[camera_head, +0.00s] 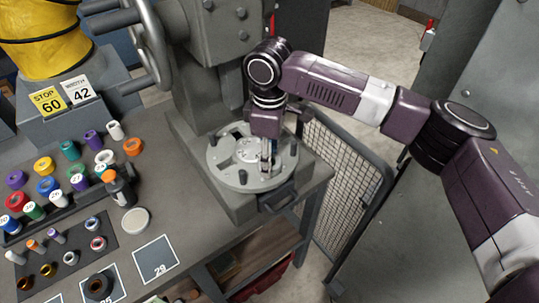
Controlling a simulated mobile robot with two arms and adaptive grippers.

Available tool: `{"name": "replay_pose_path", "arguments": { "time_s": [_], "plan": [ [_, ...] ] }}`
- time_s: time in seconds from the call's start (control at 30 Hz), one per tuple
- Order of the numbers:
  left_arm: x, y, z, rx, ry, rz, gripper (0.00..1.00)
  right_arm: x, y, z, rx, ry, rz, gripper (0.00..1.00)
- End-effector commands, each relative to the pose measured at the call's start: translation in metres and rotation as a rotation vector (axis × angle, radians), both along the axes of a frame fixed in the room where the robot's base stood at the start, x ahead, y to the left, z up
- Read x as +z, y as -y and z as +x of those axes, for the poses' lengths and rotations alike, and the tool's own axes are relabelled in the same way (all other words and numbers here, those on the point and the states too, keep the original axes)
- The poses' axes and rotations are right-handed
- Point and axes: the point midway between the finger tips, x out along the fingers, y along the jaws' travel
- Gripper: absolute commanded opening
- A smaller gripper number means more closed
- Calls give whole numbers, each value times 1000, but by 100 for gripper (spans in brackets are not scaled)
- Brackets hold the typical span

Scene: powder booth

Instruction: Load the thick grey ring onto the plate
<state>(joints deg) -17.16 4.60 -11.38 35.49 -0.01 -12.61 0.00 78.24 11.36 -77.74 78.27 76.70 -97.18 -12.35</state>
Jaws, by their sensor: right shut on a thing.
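The round grey plate (224,170) lies on the grey machine's base, with dark upright knobs around its edge. My right gripper (266,164) points down over the right part of the plate, shut on a small grey piece. I take this piece to be the thick grey ring, but the fingers hide most of it. I cannot tell whether it touches the plate. My left gripper is not in view.
A dark tray (112,262) at the lower left holds several small metal rings and plugs. Coloured numbered spools stand behind it. A mesh guard (340,180) stands right.

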Motion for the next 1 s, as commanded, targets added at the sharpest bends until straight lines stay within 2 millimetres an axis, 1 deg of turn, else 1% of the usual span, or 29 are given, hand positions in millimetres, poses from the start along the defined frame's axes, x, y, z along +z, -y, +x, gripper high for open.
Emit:
{"name": "replay_pose_path", "arguments": {
  "time_s": [0.07,0.1,0.27,0.53,0.67,0.77,1.0],
  "plan": [
    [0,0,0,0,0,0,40,-1,0,0,0,1,1,10],
    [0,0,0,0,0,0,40,-1,0,0,0,1,1,44],
    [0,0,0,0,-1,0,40,-1,0,0,0,1,1,61],
    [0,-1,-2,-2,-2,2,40,-1,0,0,0,0,-1,62],
    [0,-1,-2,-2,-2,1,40,7,0,0,0,1,0,62],
    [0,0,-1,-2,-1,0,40,23,0,1,0,3,1,62],
    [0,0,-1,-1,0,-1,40,75,-1,1,0,3,1,62]
  ]
}}
